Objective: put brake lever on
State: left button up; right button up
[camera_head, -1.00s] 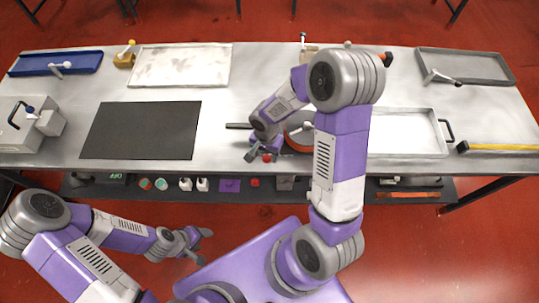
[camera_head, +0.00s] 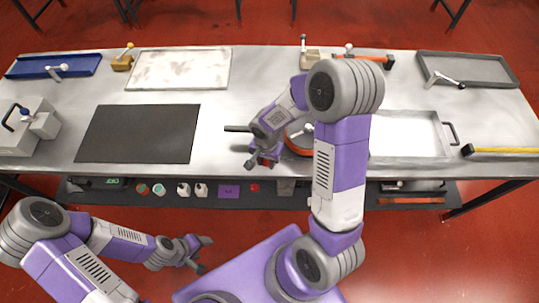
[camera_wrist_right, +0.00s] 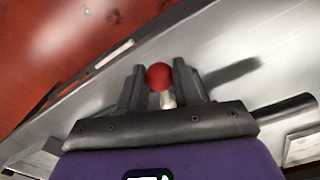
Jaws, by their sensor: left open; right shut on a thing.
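A small lever with a red ball knob (camera_wrist_right: 159,77) and a pale stem stands between the fingers of my right gripper (camera_wrist_right: 162,88) in the right wrist view. My right gripper (camera_head: 263,160) is shut on it low over the table's front edge. In the head view the lever is mostly hidden by the fingers, with only a bit of red showing. My left gripper (camera_head: 196,254) is open and empty, off the table in front of it. Which lever is the brake lever I cannot tell from the pictures.
A white-knobbed lever (camera_head: 298,131) stands at an orange ring beside my right arm. Other knobbed levers sit on the blue tray (camera_head: 25,72), a yellowish block (camera_head: 121,63), a grey box (camera_head: 20,140) and the dark tray (camera_head: 480,54). A black mat (camera_head: 138,133) lies left; bare table separates it from my right gripper.

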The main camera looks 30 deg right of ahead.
jog(key=shift+s+d+n, duration=0.3)
jog(key=shift+n, duration=0.35)
jog(key=shift+s+d+n, duration=0.25)
jog(key=shift+n, duration=0.4)
jog(key=shift+d, duration=0.1)
jog(key=shift+s+d+n+p, duration=0.2)
jog(key=shift+s+d+n, duration=0.1)
jog(key=shift+n, duration=0.35)
jog(key=shift+s+d+n+p, duration=0.15)
jog(key=shift+d+n+p, duration=0.1)
jog(key=shift+n, duration=0.4)
